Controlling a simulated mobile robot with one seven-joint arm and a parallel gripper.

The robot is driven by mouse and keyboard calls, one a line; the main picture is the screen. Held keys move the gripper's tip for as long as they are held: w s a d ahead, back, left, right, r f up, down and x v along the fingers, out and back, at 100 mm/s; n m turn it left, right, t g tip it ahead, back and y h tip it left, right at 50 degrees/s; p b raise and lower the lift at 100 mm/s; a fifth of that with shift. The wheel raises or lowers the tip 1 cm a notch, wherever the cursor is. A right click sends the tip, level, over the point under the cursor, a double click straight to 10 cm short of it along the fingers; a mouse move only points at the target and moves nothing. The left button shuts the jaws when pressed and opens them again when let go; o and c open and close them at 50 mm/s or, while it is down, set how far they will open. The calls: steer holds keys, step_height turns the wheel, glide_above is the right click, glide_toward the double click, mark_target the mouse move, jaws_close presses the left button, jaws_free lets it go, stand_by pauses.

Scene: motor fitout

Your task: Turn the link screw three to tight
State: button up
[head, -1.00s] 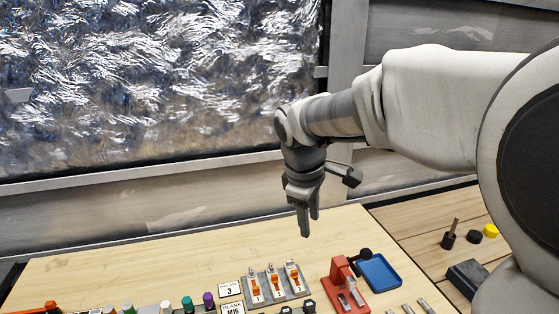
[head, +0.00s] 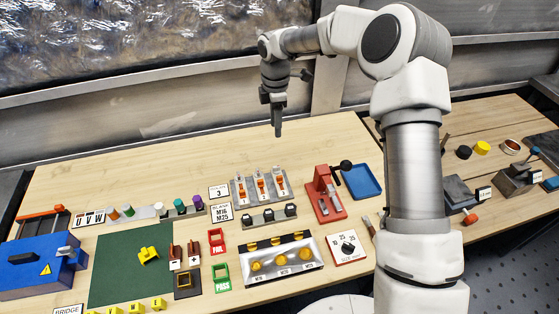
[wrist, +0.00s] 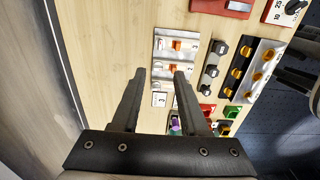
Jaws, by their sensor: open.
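My gripper (head: 278,132) is open and empty, pointing down above the back of the bench, behind a grey panel (head: 244,202) with three orange levers. A BRIDGE label (head: 68,310) is at the lower left, near several small yellow pieces (head: 135,307). A blue box (head: 38,268) stands at the left.
A red press-like fixture (head: 324,195) and a blue tray (head: 362,180) are right of the panel. A numbered dial (head: 348,246), a yellow-button block (head: 283,258) and a green mat (head: 120,270) lie in front. The bench's back left is clear.

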mark_target(276, 167)
step_height(276, 167, down, 17)
steer(key=shift+r+p, duration=0.1)
steer(key=shift+p, duration=0.95)
jaws_close()
